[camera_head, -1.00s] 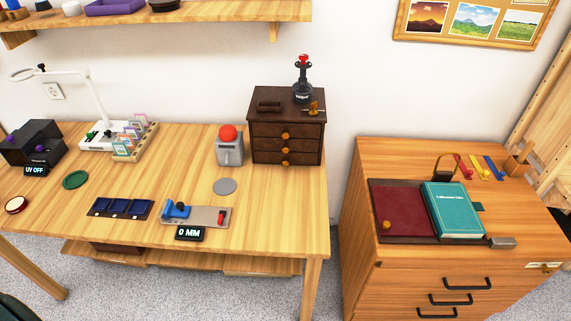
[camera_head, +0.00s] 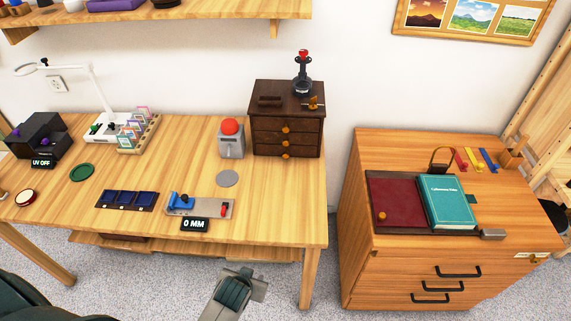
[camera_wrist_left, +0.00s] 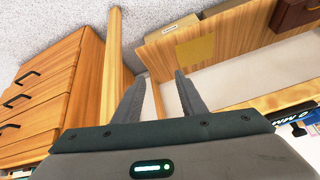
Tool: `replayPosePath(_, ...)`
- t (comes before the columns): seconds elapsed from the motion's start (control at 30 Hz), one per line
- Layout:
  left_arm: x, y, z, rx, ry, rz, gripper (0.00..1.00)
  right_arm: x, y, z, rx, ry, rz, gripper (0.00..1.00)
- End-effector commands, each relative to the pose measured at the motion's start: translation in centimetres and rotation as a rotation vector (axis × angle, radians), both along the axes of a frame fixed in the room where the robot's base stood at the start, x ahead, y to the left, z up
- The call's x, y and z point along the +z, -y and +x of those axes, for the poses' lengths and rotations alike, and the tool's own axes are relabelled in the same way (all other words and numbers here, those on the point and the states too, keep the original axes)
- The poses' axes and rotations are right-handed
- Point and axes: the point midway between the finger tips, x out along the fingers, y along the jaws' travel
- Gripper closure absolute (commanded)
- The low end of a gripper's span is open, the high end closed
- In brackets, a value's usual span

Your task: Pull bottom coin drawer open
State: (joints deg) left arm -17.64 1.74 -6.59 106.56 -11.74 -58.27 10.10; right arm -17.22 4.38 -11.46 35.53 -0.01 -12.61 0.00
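The dark brown coin cabinet (camera_head: 287,105) stands at the back right of the wooden table, with several shut drawers in its front. The bottom coin drawer (camera_head: 270,151) has a small orange knob (camera_head: 285,156) and looks closed. My left gripper (camera_wrist_left: 160,75) is open and empty in the left wrist view, its two grey fingers apart. In the head view it is low at the bottom centre, in front of and below the table edge, well away from the cabinet. The coin cabinet is not seen in the wrist view. My right gripper is not in view.
A grey box with a red dome (camera_head: 230,138) stands just left of the cabinet. A grey disc (camera_head: 228,179) and a gauge board (camera_head: 200,206) lie in front. A table leg (camera_head: 311,277) and a wooden chest (camera_head: 440,276) are to the right. Tabletop before the drawers is clear.

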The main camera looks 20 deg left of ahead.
Motion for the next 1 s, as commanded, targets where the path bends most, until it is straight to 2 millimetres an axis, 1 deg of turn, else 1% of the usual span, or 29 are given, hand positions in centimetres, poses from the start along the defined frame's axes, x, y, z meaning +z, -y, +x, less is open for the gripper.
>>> replayPosePath(0.03, 1.6, -0.1, 0.6, 0.011, 0.019, 0.001, 0.62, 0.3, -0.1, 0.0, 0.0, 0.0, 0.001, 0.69)
replayPosePath(0.17, 5.2, -0.6, 2.0, 0.047, 0.067, 0.003, 0.62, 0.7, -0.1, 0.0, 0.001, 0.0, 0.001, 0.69)
replayPosePath(0.2, 6.5, -0.8, 2.7, 0.061, 0.088, 0.004, 0.62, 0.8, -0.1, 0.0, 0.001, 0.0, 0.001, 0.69)
replayPosePath(0.27, 8.2, -1.1, 3.9, 0.085, 0.124, 0.005, 0.62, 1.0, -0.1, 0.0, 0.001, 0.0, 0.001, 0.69)
replayPosePath(0.33, 9.8, -1.4, 5.6, 0.111, 0.169, 0.009, 0.62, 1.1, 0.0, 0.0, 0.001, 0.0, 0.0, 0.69)
replayPosePath(0.4, 10.8, -1.6, 7.2, 0.133, 0.209, 0.01, 0.62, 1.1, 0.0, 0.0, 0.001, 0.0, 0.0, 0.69)
replayPosePath(0.57, 12.5, -1.7, 11.0, 0.169, 0.299, 0.013, 0.62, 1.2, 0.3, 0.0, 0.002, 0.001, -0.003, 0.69)
replayPosePath(0.67, 13.4, -1.4, 13.6, 0.186, 0.357, 0.012, 0.62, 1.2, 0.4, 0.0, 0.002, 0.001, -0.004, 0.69)
replayPosePath(0.7, 13.8, -1.3, 14.8, 0.19, 0.382, 0.012, 0.62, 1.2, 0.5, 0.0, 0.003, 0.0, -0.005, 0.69)
replayPosePath(0.87, 15.4, -0.4, 19.7, 0.2, 0.488, 0.005, 0.62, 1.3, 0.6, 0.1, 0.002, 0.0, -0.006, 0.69)
replayPosePath(0.9, 15.8, -0.1, 20.9, 0.2, 0.516, 0.002, 0.62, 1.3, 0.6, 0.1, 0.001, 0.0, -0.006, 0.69)
replayPosePath(1.0, 17.0, 0.9, 23.7, 0.195, 0.578, -0.006, 0.62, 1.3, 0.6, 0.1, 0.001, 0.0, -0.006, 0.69)
